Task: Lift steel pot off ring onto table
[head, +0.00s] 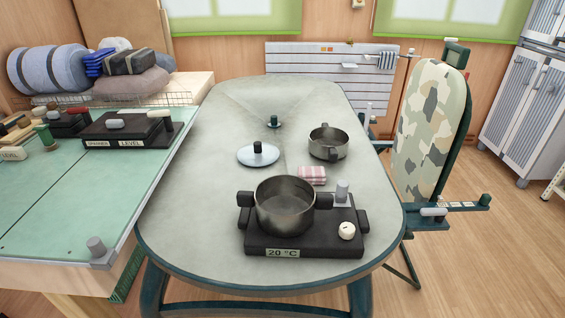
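A steel pot (283,221) with two dark side handles stands upright on a black hot plate (263,240) near the front of the oval table (190,230). The pot looks empty and has no lid on. It covers the ring under it. The hot plate's front label reads 20 °C, and a pale knob (347,231) sits at its right. A second, smaller steel pot (325,150) stands on the table behind and to the right. Neither of my grippers shows in the head view.
A round lid (258,156) and a folded red-and-white cloth (312,174) lie behind the hot plate. The table's left side is clear. A green-topped bench (90,190) adjoins at left. A camouflage-covered board (430,125) stands at right.

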